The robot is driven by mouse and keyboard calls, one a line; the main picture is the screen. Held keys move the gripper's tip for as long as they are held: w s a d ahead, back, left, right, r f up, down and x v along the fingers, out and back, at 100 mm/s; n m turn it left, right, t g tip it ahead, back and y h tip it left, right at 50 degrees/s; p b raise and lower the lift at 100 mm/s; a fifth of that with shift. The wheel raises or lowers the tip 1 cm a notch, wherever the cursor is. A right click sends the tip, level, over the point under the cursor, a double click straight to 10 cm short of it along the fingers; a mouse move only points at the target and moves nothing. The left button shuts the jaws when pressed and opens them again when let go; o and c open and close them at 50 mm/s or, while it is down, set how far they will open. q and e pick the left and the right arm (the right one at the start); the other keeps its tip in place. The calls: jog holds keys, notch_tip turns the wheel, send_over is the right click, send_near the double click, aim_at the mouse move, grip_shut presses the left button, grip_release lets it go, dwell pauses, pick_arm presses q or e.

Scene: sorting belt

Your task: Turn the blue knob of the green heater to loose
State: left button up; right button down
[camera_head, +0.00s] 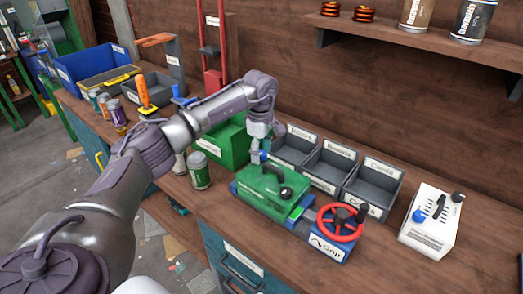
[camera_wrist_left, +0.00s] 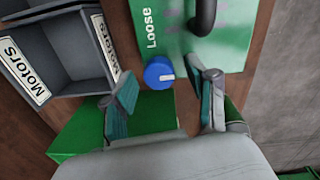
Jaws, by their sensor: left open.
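The green heater (camera_head: 255,187) stands on the workbench with a black handle on top. In the left wrist view its green face (camera_wrist_left: 226,42) carries the word "Loose" beside the blue knob (camera_wrist_left: 159,73). The knob is round with a short white mark, and it shows small below the gripper in the head view (camera_head: 264,156). My left gripper (camera_head: 259,147) points down at the knob's end of the heater. In the wrist view the fingers (camera_wrist_left: 169,88) are open on either side of the knob, apart from it. My right gripper is not in view.
Grey labelled bins (camera_head: 372,186) stand behind the heater. A red handwheel (camera_head: 340,222) on a "Grip" block is at its right, and a white device (camera_head: 432,222) with a blue knob lies farther right. A green can (camera_head: 198,171) and green box (camera_head: 226,143) are at its left.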

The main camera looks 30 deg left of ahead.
pick_arm(q)
grip_shut()
